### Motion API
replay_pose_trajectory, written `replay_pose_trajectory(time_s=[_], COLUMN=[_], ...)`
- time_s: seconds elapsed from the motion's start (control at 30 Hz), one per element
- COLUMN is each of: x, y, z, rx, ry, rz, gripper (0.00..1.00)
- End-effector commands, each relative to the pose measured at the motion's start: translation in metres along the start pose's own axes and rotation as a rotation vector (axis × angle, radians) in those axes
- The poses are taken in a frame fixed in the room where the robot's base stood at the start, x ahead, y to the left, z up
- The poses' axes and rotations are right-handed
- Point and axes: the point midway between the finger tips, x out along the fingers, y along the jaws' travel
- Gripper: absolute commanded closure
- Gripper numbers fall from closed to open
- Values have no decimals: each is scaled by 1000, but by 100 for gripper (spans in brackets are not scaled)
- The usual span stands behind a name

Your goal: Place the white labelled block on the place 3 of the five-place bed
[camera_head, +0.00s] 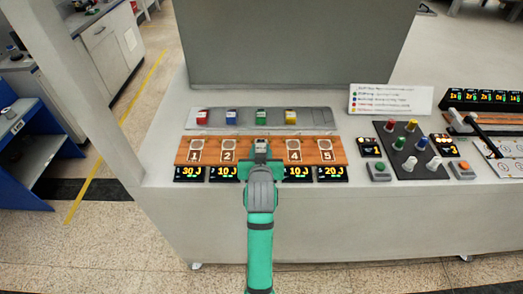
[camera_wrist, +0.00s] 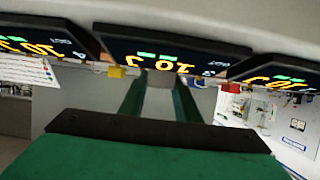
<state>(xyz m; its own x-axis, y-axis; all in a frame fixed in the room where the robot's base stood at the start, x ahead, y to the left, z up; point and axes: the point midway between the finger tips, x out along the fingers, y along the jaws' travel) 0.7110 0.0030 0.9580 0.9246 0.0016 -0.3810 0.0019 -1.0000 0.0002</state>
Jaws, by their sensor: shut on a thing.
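The five-place bed (camera_head: 337,152) is a wooden strip with pale numbered places; 1, 2, 4 and 5 show. Place 3 is hidden behind my gripper (camera_head: 261,150). My gripper is shut on a pale block, taken to be the white labelled block, at the middle of the bed. In the wrist view the pale block (camera_wrist: 160,78) shows only partly between the fingertips, and its label cannot be read. I cannot tell whether it touches the bed.
A grey tray (camera_head: 318,118) behind the bed holds red (camera_head: 202,117), blue (camera_head: 231,116), green (camera_head: 261,116) and yellow (camera_head: 290,116) marked blocks. Number displays (camera_head: 190,174) line the bed's front. A dark panel with knobs (camera_head: 412,150) stands at right.

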Motion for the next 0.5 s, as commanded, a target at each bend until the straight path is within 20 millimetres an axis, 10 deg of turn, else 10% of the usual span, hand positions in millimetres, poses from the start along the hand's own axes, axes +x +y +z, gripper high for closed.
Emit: replay_pose_trajectory(time_s=[0.03, 0.07, 0.13, 0.5], x=[0, 1, 1, -1], y=[0, 0, 1, 1], z=[2, 2, 2, -2], rx=[0, 0, 0, 1], ry=[0, -1, -1, 0], rz=[0, 0, 1, 1], gripper=[95, 68, 52, 52])
